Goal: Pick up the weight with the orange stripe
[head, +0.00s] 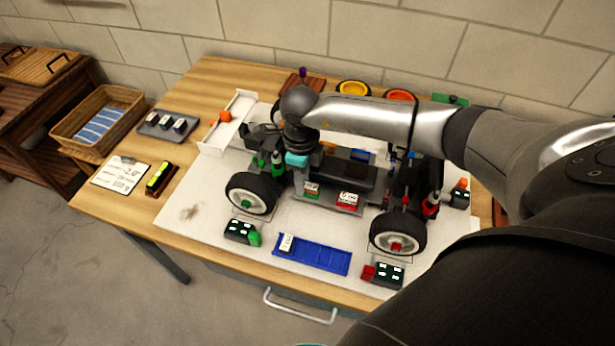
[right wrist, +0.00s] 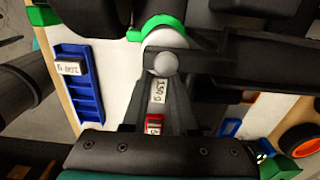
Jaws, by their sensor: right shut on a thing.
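My right gripper (head: 297,160) reaches down over the racecar's left part in the head view. In the right wrist view its fingers (right wrist: 160,98) are shut, with a weight labelled what looks like 150 g (right wrist: 157,92) between them. No orange stripe shows on it; its sides are hidden. A red weight (right wrist: 154,124) shows nearer the palm in that view. In the head view a green-edged weight (head: 311,188) and a red-edged weight (head: 348,198) sit on the car. Another weight (head: 286,243) lies in the blue tray (head: 325,257). My left gripper is not in view.
The racecar's wheels (head: 252,194) stand on the white board. Corner scales (head: 241,232) with displays stand near them. A grey tray (head: 150,130) with small blocks, a clipboard (head: 121,174) and a yellow level (head: 160,178) lie at the left.

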